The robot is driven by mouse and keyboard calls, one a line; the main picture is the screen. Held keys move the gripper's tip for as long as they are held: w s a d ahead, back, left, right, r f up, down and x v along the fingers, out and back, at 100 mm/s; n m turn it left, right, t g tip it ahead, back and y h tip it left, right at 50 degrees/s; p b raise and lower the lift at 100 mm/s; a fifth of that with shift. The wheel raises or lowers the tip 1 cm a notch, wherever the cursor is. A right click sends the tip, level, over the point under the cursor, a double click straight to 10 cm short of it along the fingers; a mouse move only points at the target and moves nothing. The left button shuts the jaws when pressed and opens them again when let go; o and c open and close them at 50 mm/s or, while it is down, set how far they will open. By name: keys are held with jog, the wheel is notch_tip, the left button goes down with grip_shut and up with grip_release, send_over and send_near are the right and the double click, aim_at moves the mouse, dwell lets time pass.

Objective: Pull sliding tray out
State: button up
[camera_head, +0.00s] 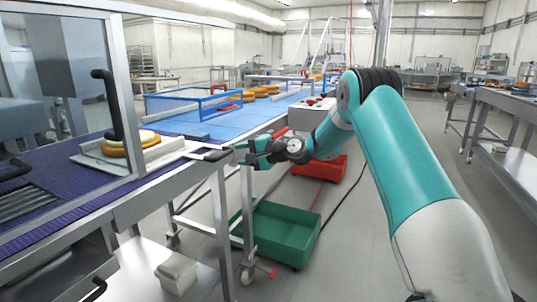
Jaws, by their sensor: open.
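The sliding tray (93,156) is a flat pale plate at the left, lying on the purple conveyor behind the metal frame. It carries a round orange-brown filled item (122,147) with a pale top. A bar with a dark handle (212,155) reaches from the tray side to the conveyor's right edge. My gripper (238,153) is at the right end of this handle, with its fingers pointing left. It is open. Whether the fingers touch the handle or surround it is too small to tell.
A metal post (119,85) and a black curved handle (105,95) stand by the tray. A blue-framed guard (195,101) stands farther along the blue belt (225,122). A green crate (282,232) and a red crate (318,168) sit below. Grey floor lies open to the right.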

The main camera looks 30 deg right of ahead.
jog(key=v, duration=1)
jog(key=shift+b, duration=0.3)
